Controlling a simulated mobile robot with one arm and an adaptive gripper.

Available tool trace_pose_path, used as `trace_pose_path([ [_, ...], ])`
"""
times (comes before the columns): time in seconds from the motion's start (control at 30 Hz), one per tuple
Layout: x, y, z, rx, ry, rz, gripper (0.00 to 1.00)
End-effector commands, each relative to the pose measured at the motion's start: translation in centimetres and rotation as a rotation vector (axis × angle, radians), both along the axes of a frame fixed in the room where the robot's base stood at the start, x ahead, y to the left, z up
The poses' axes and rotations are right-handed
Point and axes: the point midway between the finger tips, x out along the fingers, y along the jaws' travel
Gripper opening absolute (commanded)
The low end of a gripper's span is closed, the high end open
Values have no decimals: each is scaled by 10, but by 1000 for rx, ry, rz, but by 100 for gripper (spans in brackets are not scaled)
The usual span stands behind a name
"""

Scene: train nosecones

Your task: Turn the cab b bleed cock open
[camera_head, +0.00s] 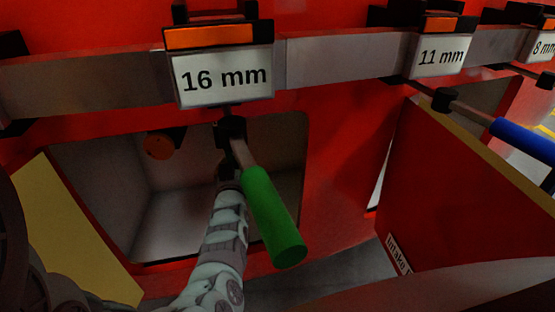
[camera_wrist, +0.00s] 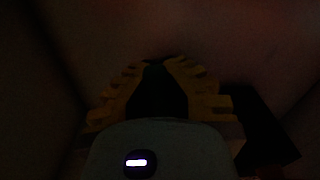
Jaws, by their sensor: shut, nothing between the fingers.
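In the head view my arm reaches up behind a hanging green-handled tool and into a grey recess (camera_head: 180,200) in the red panel. My gripper (camera_wrist: 155,64) shows in the wrist view with its yellow fingers closing together at the tips and nothing held. In the head view its end is mostly hidden behind the tool. A dull orange round part (camera_head: 158,146) on a dark mount sits at the recess's upper left, left of and apart from my gripper. No label marks it, so I cannot tell whether it is the cab b bleed cock.
The green-handled tool (camera_head: 272,215) hangs below the "16 mm" label (camera_head: 225,78), close in front of my arm. A blue-handled tool (camera_head: 525,140) hangs at right. A red panel (camera_head: 455,200) juts out at right. The wrist view is very dark, with a black block (camera_wrist: 262,130) at right.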

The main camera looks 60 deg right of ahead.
Motion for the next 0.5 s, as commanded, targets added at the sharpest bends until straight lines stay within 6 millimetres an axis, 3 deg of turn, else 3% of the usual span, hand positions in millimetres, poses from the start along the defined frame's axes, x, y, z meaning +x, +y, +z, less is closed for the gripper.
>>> trace_pose_path([
  [0.5,-25,-20,14,-298,378,-1,0],
])
